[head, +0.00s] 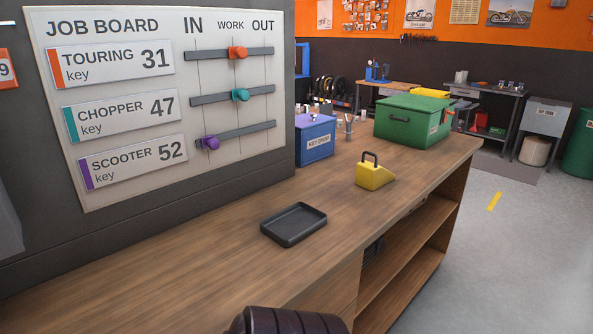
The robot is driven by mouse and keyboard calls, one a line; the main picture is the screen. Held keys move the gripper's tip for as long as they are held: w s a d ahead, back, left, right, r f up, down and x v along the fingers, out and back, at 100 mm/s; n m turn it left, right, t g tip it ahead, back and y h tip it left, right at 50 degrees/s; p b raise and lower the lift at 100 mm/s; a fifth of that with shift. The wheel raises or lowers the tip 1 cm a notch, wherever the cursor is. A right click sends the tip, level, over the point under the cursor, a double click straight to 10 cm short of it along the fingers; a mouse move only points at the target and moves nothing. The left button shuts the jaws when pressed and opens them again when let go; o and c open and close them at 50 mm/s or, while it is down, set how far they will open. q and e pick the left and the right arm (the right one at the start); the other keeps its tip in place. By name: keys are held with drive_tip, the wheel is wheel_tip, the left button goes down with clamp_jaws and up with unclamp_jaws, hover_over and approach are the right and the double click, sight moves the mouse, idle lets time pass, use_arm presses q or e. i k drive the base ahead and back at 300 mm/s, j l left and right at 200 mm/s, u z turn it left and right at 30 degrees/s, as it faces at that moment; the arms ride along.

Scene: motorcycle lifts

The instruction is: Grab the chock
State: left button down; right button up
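The chock (374,175) is a yellow wedge with a dark loop handle on top. In the head view it sits on the wooden counter (190,270), right of the picture's middle, near the counter's front edge. Nothing is touching it except the counter. A dark ribbed part at the bottom middle looks like a piece of my own arm; it is well apart from the chock. Neither of my grippers shows in this view.
A black shallow tray (294,224) lies on the counter, nearer than the chock. A blue key drop box (315,140), a cup of pens (348,127) and a green toolbox (412,121) stand behind the chock. The job board (160,90) hangs on the left wall.

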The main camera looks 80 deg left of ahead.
sight(371, 176)
drive_tip(key=u, duration=2.15)
